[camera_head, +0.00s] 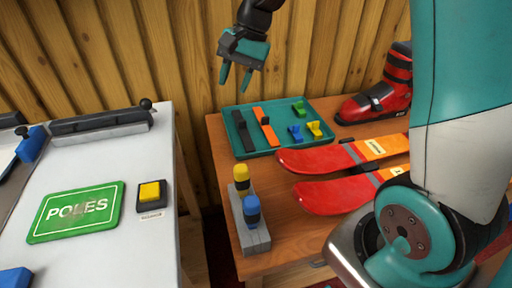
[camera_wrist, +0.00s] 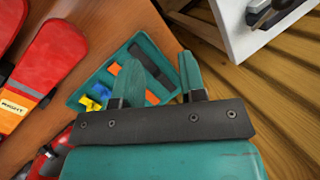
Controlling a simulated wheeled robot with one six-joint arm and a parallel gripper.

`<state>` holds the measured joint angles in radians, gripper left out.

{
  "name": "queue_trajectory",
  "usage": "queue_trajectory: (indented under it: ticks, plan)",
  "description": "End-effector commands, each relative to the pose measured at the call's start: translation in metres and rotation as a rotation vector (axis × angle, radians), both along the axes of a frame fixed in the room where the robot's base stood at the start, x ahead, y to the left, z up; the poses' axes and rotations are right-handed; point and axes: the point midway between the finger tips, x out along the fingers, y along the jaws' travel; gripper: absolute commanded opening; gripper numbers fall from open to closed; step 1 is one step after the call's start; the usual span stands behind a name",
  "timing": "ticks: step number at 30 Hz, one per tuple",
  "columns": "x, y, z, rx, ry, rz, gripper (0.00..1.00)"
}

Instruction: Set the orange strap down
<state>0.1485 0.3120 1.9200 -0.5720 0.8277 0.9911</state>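The orange strap (camera_head: 267,127) lies in the teal tray (camera_head: 240,148) on the wooden table, beside a black strap (camera_head: 242,131). My gripper (camera_head: 235,84) is above and behind the tray, fingers apart and pointing down, with nothing between them. In the wrist view the open gripper (camera_wrist: 160,62) shows over the tray (camera_wrist: 82,86). There, one finger covers the middle of the orange strap (camera_wrist: 152,97), and its two ends show on either side. The black strap (camera_wrist: 150,64) lies partly between the fingers in that view.
Blue, yellow and green clips (camera_head: 314,129) share the tray. Red skis (camera_head: 320,158) lie in front, and a red boot (camera_head: 380,96) stands to the right. A white bench (camera_head: 110,245) is at left.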

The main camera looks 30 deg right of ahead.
Motion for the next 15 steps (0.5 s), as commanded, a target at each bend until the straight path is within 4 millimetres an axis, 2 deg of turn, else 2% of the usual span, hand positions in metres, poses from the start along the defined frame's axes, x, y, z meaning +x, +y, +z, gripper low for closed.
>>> queue_trajectory:
  ticks: [1,3,6,9,12,15]
  plan:
    - [-0.035,0.030,0.013,-0.010,-0.062,0.179,0.38]
    - [-0.083,0.059,0.023,-0.022,-0.149,0.433,0.38]
    - [-0.147,0.085,0.026,-0.033,-0.260,0.754,0.38]
    - [-0.196,0.096,0.023,-0.037,-0.347,0.999,0.38]
    - [-0.226,0.099,0.018,-0.039,-0.400,1.153,0.38]
    - [-0.240,0.100,0.015,-0.040,-0.426,1.225,0.38]
